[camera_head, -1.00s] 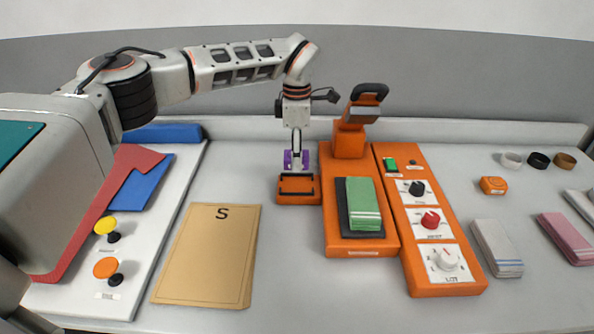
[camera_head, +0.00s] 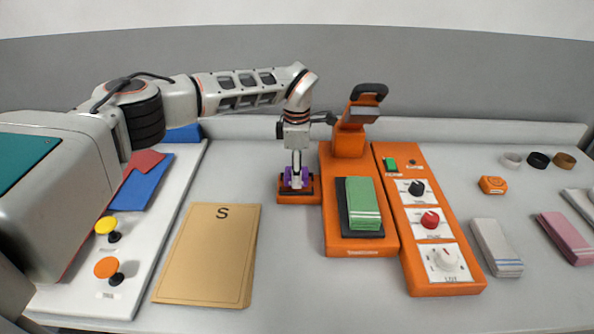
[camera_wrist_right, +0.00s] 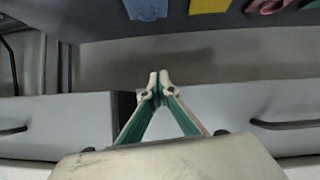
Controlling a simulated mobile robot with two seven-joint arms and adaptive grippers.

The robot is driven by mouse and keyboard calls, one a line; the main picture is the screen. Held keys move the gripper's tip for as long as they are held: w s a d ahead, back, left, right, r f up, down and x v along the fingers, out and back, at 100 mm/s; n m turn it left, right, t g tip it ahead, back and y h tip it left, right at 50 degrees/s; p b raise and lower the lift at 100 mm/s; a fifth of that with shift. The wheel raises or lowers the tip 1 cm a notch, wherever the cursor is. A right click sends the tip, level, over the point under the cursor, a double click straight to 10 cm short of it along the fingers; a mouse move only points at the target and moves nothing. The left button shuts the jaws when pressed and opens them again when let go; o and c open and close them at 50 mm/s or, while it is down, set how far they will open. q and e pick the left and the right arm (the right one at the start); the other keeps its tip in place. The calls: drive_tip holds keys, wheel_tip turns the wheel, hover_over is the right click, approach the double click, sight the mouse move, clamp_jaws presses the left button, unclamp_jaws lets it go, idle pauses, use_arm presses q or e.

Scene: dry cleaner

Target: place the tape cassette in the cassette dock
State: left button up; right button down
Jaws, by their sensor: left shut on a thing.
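The purple tape cassette (camera_head: 287,178) is between the fingers of my left gripper (camera_head: 296,181), which is shut on it and points down. The orange cassette dock (camera_head: 298,199) is directly below, attached at the left of the orange press. The cassette's lower part is at the dock's dark slot; I cannot tell how deep it sits. The fingers hide part of the cassette. My right gripper (camera_wrist_right: 158,84) shows only in the right wrist view, with its fingertips together and nothing between them.
The orange press (camera_head: 348,143) with a green folded cloth (camera_head: 363,203) and the knob panel (camera_head: 430,221) stand right of the dock. A tan garment folder (camera_head: 207,255) lies front left. A white button board (camera_head: 139,250) is further left. Folded cloths lie at right.

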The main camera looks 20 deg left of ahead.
use_arm(q)
drive_tip(key=shift+f, duration=0.3)
drive_tip(key=o, duration=1.1)
wheel_tip(320, 180, up, 13)
drive_tip(key=shift+r+b, duration=0.1)
drive_tip(key=shift+b, duration=0.25)
drive_tip(key=shift+s, duration=0.1)
